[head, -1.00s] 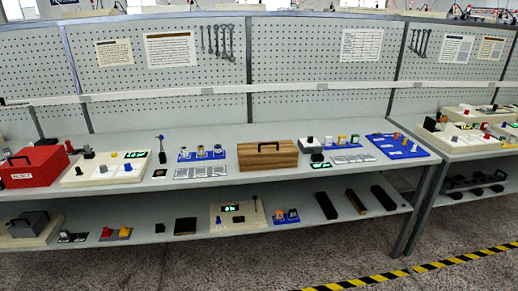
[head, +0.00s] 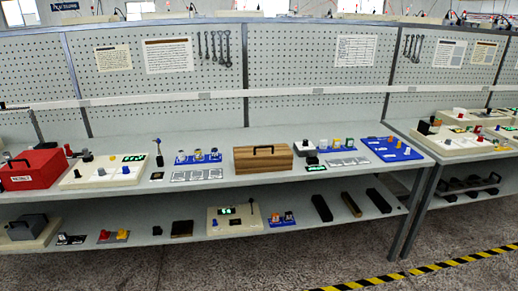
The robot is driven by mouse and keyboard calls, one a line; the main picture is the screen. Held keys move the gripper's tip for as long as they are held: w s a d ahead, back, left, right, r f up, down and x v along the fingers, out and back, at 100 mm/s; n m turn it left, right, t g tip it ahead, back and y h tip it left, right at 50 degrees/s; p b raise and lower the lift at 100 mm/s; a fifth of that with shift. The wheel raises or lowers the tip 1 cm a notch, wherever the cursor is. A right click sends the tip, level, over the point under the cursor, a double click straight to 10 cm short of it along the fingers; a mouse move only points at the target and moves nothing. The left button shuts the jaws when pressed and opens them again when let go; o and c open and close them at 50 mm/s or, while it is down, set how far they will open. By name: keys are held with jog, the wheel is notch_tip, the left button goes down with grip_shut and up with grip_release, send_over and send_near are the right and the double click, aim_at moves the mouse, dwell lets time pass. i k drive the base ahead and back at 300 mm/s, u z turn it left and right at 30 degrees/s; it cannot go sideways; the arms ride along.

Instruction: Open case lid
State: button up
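A wooden case (head: 263,160) with a dark handle on top stands on the upper shelf of the workbench, near the middle of the head view. Its lid looks shut. A red case (head: 32,170) with a black handle and a white label stands at the far left of the same shelf, and its lid looks shut too. A grey case (head: 28,227) with a dark handle sits on the lower shelf at the left. Which case the task means cannot be told. My gripper is not in view.
The workbench (head: 225,136) spans the view before a pegboard. A cream panel (head: 103,177) stands right of the red case, and a blue tray (head: 392,149) lies at the right. The floor (head: 270,270) in front is clear, with yellow-black tape (head: 385,281) at the right.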

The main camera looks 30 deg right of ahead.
aim_at(249, 158)
jog(key=z, duration=0.05)
jog(key=i, duration=0.9)
